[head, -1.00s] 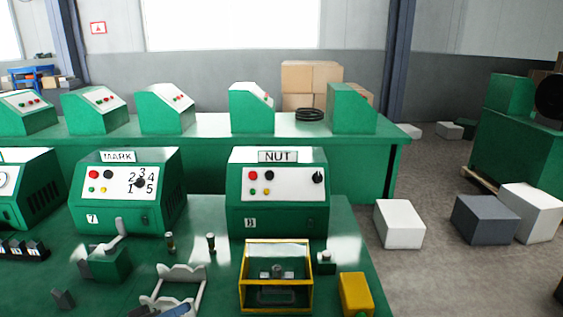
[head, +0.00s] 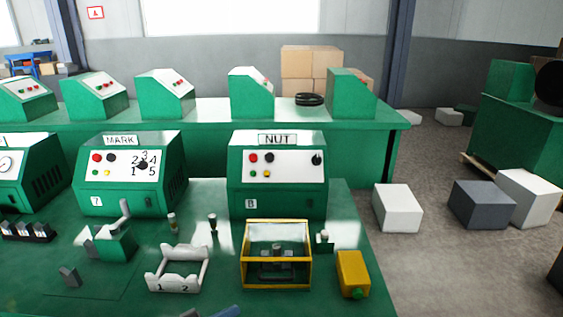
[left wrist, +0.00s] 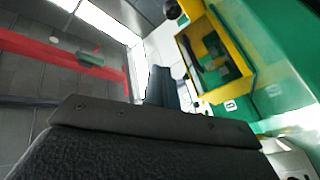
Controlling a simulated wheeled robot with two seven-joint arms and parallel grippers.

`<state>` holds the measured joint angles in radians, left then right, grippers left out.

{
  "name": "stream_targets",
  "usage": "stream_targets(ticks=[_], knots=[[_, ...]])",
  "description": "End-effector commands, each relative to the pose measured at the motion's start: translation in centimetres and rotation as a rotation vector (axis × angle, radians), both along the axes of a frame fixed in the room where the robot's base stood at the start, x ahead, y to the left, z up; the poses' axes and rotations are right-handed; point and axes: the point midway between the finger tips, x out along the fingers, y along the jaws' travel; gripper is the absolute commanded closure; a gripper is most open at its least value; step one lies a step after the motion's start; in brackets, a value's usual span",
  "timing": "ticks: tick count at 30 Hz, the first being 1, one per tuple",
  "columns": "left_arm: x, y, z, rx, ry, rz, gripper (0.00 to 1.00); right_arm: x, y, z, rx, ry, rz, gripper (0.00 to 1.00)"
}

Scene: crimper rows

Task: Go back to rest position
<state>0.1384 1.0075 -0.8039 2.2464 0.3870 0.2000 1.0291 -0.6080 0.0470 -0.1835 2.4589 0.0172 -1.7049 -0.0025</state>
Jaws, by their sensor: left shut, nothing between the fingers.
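Only the tip of my left gripper (head: 228,311) shows in the head view, at the bottom edge, in front of the green workbench's fixtures. In the left wrist view its dark fingers (left wrist: 161,86) are together with nothing between them. They point toward a white fixture, beside a yellow-framed one. In the head view, a white holder marked 1 and 2 (head: 178,270) stands on the bench, apart from the gripper tip. My right gripper is in neither view.
A yellow-framed fixture (head: 276,254) and a yellow box with a green button (head: 352,274) stand at the bench's right. Green MARK (head: 130,175) and NUT (head: 277,172) machines stand behind. Boxes (head: 397,208) lie on the floor at right; a lever device (head: 118,243) is at left.

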Motion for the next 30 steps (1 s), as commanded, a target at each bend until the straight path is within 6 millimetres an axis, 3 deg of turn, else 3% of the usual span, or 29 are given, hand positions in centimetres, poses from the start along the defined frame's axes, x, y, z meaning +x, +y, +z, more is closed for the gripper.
stream_targets(ticks=[1, 6, 13, 23, 30], knots=[[-0.3, -1.3, -0.7, 0.026, 0.002, 0.026, 1.00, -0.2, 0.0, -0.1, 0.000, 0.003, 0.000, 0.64], [-0.5, -3.9, -3.2, 0.167, 0.006, 0.128, 1.00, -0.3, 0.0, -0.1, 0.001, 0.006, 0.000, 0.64], [-1.2, -5.4, -6.5, 0.377, 0.051, 0.255, 1.00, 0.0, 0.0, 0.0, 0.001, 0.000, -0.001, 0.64], [-4.4, -3.9, -12.0, 0.708, 0.222, 0.374, 1.00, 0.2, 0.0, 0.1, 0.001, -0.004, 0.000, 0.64], [-9.5, -1.1, -16.1, 0.949, 0.433, 0.377, 1.00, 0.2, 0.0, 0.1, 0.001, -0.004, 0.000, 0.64]])
